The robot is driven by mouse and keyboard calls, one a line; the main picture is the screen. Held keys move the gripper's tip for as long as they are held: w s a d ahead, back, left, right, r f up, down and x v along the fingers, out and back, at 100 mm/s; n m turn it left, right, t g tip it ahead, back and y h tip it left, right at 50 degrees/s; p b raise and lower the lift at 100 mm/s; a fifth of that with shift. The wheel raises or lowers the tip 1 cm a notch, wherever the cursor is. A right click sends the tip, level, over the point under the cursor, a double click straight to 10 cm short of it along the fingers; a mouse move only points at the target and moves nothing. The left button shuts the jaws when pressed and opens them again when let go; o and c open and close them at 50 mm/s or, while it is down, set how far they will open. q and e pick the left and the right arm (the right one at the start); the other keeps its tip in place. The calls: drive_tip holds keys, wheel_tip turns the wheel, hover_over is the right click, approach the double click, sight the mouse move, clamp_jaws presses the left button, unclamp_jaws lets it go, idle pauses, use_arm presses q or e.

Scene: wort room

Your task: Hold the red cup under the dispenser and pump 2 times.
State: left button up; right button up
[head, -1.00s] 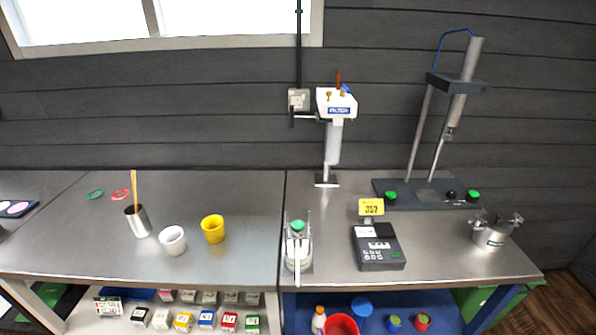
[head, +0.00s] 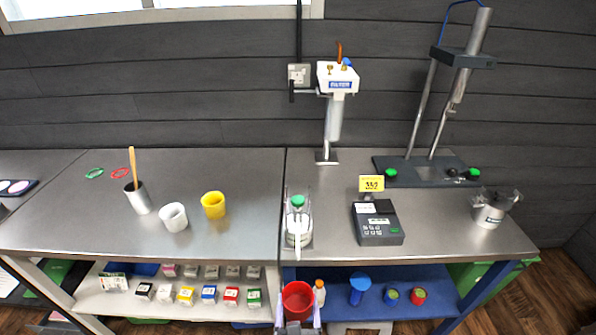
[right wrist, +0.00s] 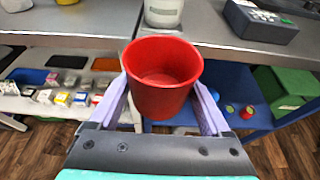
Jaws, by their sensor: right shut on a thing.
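The red cup (head: 297,299) is upright and looks empty, in front of the bench's front edge and below the bench top. My right gripper (head: 299,312) is shut on it; in the right wrist view the two pale fingers press its sides and the cup (right wrist: 163,80) opens upward. The dispenser (head: 298,222), a pale bottle with a green-topped pump and a white spout pointing forward, stands on the bench near the front edge, above and behind the cup. In the right wrist view only its lower body (right wrist: 163,12) shows. My left gripper is out of view.
A scale (head: 377,223) stands right of the dispenser. Small boxes and bottles sit on the shelves below. The space in front of the bench is open.

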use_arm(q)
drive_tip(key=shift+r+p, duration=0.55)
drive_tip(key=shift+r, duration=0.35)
use_arm(e)
drive_tip(key=w, duration=0.7)
drive_tip(key=shift+r, duration=0.45)
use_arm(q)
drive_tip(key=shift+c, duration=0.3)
use_arm(e)
drive_tip(key=shift+w, duration=0.1)
